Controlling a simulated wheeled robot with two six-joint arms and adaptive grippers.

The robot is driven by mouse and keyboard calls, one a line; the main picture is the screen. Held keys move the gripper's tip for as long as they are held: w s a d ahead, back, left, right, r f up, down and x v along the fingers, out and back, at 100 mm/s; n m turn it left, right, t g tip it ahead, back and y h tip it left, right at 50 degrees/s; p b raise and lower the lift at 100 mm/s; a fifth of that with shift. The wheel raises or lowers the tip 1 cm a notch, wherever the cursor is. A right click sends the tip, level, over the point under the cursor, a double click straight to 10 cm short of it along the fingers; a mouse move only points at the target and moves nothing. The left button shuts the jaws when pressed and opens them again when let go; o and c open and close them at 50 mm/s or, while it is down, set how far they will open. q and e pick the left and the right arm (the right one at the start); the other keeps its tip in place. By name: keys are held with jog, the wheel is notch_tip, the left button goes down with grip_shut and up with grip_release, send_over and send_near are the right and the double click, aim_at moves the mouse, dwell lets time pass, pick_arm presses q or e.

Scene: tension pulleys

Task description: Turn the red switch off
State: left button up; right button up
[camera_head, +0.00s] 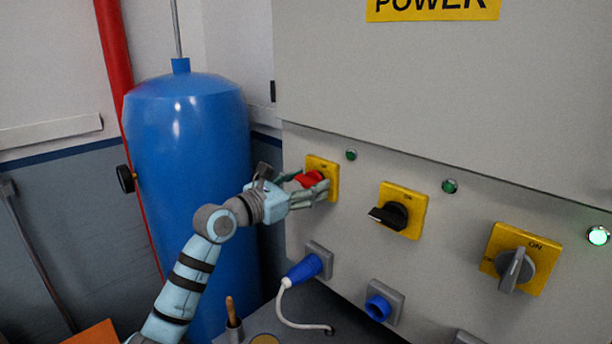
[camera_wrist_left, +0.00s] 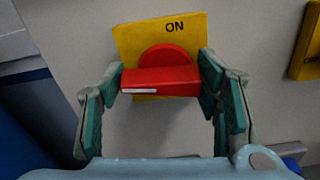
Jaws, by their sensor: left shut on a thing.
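The red switch (camera_head: 311,179) sits on a yellow plate (camera_head: 331,170) at the left end of a row on the grey cabinet. In the left wrist view the red switch (camera_wrist_left: 160,80) has its handle lying roughly crosswise, below the word ON on its yellow plate (camera_wrist_left: 135,40). My left gripper (camera_head: 313,188) is at the switch; in the left wrist view its two fingers (camera_wrist_left: 161,84) are shut on the ends of the red handle. The fingers partly hide the switch in the head view. My right gripper is not in view.
A black switch (camera_head: 391,215) and a grey switch (camera_head: 516,267) are on yellow plates to the right. A tall blue tank (camera_head: 190,160) stands left, close to my left arm. A green lamp (camera_head: 598,235) glows at far right.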

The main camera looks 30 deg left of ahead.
pick_arm(q)
jog(key=shift+f+n+p, duration=0.1)
jog(key=shift+n+p, duration=0.4)
jog(key=shift+n, duration=0.3)
jog(key=o, duration=1.2)
jog(key=shift+c, duration=0.2)
jog(key=shift+s, duration=0.1)
jog(key=v, duration=1.1)
jog(key=shift+s, duration=0.35)
